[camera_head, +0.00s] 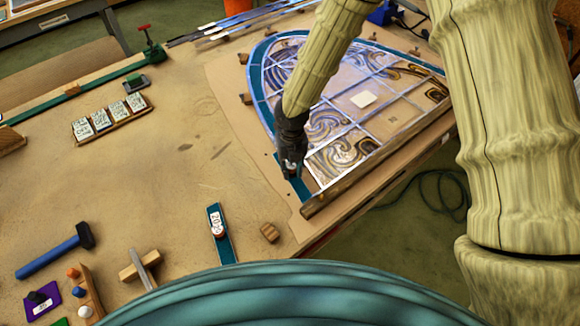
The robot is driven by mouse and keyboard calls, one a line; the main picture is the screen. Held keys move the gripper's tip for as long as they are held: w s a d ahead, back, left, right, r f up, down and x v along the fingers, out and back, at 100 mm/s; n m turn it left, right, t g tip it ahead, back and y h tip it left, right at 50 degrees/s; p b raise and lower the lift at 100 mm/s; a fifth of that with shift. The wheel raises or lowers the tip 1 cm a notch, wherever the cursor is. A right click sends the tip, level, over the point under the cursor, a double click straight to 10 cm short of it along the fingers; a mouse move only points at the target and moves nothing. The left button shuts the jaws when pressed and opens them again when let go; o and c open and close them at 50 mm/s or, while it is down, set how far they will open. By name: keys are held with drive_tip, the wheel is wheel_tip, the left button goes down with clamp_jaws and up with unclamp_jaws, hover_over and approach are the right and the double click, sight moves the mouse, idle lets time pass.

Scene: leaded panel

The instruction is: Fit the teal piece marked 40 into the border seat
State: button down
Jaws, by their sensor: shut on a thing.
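The leaded panel (362,133) lies on a tan board, with an arched teal border (254,80) along its left and top edges. My dark gripper (290,165) points down at the panel's lower left corner. It is shut on a teal piece (299,188), which shows just below the fingers, in line with the border and near the wooden strip. The fingers cover much of it, and its number cannot be read. I cannot tell whether it lies flush in the border seat. Another teal piece (222,235), with a white label that seems to read 20, lies apart on the bench.
A wooden strip (380,165) runs along the panel's lower edge. Small wooden blocks stand around the panel, and one block (269,232) lies on the bench. A hammer (55,251) and a rack of labelled tiles (110,119) are at left. The middle left bench is clear.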

drive_tip(key=shift+w+d+p, duration=0.35)
drive_tip(key=shift+w+d, duration=0.1)
drive_tip(key=shift+d, duration=0.2)
drive_tip(key=shift+w+d+p, duration=0.35)
drive_tip(key=shift+w+d, duration=0.1)
drive_tip(key=shift+d, duration=0.2)
idle(0.4)
drive_tip(key=c, duration=1.1)
unclamp_jaws()
wheel_tip(320, 180, up, 12)
